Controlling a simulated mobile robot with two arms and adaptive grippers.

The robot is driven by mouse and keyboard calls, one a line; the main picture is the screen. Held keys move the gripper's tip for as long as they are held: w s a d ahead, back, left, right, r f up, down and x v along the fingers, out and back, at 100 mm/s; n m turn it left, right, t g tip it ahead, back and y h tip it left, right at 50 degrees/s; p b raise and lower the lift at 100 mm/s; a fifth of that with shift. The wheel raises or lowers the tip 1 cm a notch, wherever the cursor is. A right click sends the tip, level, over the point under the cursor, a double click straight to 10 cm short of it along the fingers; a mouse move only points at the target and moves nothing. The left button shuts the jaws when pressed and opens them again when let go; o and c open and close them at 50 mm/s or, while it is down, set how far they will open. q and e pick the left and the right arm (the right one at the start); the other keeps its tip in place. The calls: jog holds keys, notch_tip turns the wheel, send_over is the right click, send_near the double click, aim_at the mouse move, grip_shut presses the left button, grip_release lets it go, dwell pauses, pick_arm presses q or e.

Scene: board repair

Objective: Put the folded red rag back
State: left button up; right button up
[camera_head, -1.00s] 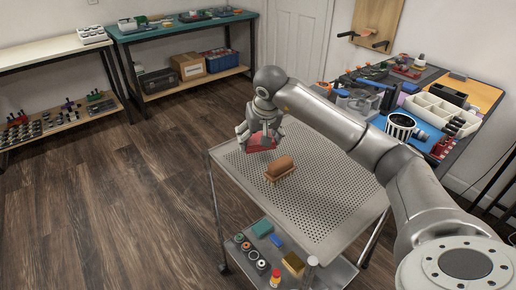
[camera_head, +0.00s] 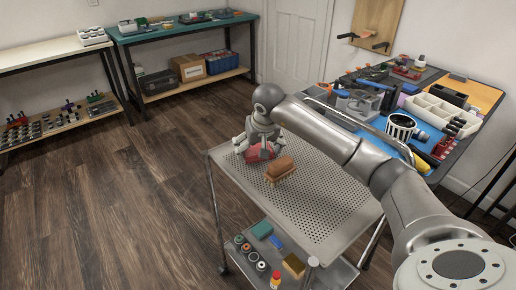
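The folded red rag (camera_head: 258,154) is at the far left part of the perforated top of the metal cart (camera_head: 325,215), low against the surface. My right gripper (camera_head: 260,149) is right over the rag, pointing down, with its fingers around it. The fingers cover part of the rag, and I cannot tell whether they still pinch it. My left gripper is not in view.
A brown wooden-backed brush (camera_head: 280,170) lies on the cart top close to the rag, on its near right side. The cart's lower shelf holds tape rolls, a teal box (camera_head: 262,229) and a gold block (camera_head: 293,265). A crowded workbench (camera_head: 485,95) stands at the right.

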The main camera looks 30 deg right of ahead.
jog(key=shift+r, duration=0.1)
dwell(0.3)
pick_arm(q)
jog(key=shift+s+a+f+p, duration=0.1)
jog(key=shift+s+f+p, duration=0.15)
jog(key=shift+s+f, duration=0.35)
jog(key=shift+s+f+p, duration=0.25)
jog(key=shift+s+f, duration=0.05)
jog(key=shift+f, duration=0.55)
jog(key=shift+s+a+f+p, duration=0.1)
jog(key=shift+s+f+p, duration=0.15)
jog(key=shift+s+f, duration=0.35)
pick_arm(e)
jog(key=v, duration=1.2)
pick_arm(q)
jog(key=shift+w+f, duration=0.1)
pick_arm(e)
jog(key=shift+a, duration=0.1)
